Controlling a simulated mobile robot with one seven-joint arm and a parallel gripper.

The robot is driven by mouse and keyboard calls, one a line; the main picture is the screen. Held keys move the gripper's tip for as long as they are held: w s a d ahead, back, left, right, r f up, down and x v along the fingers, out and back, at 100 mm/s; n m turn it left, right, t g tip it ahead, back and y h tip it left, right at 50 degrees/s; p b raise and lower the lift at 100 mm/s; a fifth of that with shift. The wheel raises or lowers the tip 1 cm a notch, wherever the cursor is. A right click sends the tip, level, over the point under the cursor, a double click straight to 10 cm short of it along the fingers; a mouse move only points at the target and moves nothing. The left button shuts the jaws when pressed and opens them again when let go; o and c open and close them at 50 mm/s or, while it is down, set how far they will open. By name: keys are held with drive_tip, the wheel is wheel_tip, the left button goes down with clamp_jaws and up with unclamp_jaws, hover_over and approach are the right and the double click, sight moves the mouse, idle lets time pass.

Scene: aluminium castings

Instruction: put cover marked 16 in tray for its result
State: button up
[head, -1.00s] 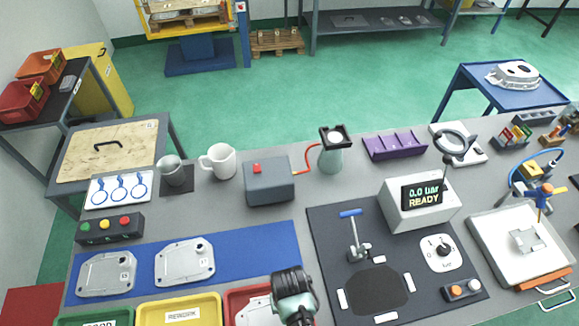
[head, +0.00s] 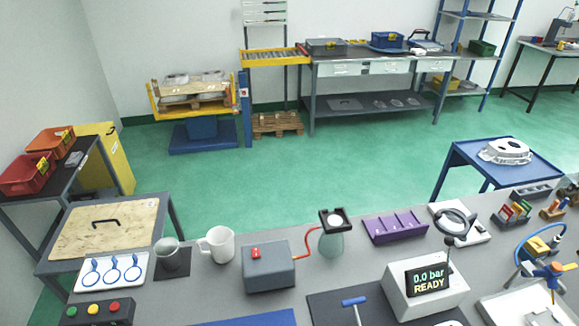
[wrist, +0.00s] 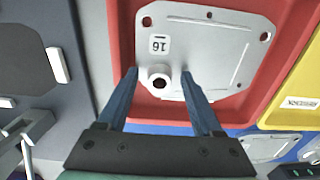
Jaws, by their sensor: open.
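The cover marked 16 (wrist: 205,45) is a light grey plate with corner holes and a raised round port. In the wrist view it is within the red tray (wrist: 120,35), the marking reading upside down. My gripper (wrist: 160,76) is open, with its two blue fingers on either side of the port; I cannot tell whether they touch it. The yellow tray (wrist: 305,85) is beside the red one. The tester (head: 425,285) displays "0.0 bar READY" in the head view. My gripper, the trays and the cover are outside the head view.
The blue mat (wrist: 285,130) with another cover (wrist: 265,148) borders the trays. The dark test fixture plate (wrist: 75,90) lies left of the red tray. In the head view a mug (head: 217,245), a grey box (head: 268,267) and a purple rack (head: 394,228) stand on the bench.

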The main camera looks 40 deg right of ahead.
wheel_tip(320, 180, up, 12)
idle(0.5)
